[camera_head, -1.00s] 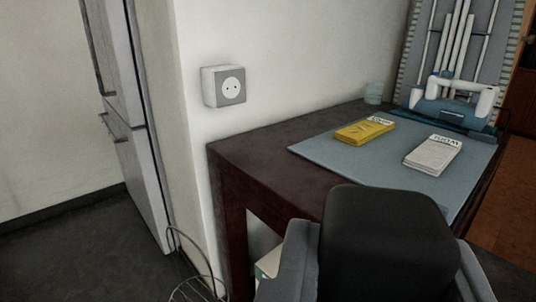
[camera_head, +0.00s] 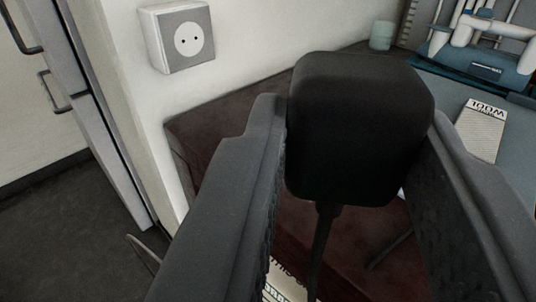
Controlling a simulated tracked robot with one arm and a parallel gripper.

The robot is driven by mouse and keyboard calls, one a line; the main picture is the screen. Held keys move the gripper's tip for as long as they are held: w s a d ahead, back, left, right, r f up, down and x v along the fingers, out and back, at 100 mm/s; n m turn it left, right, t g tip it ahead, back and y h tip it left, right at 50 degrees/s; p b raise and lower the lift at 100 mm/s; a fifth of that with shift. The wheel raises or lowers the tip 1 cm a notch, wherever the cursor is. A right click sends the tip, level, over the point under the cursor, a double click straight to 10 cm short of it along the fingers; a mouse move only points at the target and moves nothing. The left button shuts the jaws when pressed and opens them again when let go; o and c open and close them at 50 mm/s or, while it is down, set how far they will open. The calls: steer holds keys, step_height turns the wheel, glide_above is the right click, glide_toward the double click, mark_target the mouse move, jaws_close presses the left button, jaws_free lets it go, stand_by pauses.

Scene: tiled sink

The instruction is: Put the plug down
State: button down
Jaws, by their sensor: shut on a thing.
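My gripper (camera_head: 352,125) is shut on a black plug (camera_head: 360,150), a boxy block with rounded corners held between the two dark fingers. A black cable (camera_head: 322,235) hangs from the plug's underside. The plug appears in front of the dark brown table (camera_head: 235,125); I see no contact with the tabletop. A white and grey wall socket (camera_head: 188,40) with two holes is at the upper left, apart from the plug.
A white and grey packet (camera_head: 482,132) lies on the blue-grey mat (camera_head: 450,95) at the right. A pale cup (camera_head: 382,36) stands at the back. Bare tabletop shows left of the plug.

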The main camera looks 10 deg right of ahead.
steer(key=shift+w+a, duration=0.2)
steer(key=shift+w, duration=0.1)
steer(key=w+f+n+y+p, duration=0.1)
steer(key=w+f, duration=0.3)
steer(key=w, duration=0.6)
steer(key=w+f+n+y+p, duration=0.1)
steer(key=w+f+y+p, duration=0.15)
steer(key=w, duration=0.75)
steer(key=shift+t+h, duration=0.3)
steer(key=shift+h, duration=0.05)
steer(key=f+b, duration=0.1)
steer(key=f, duration=0.2)
steer(key=f+b, duration=0.1)
steer(key=f, duration=0.3)
steer(key=f+b, duration=0.1)
steer(key=f, duration=0.2)
steer(key=shift+w+d+f, duration=0.15)
steer(key=shift+d+f, duration=0.05)
steer(key=shift+d, duration=0.15)
steer(key=shift+f, duration=0.65)
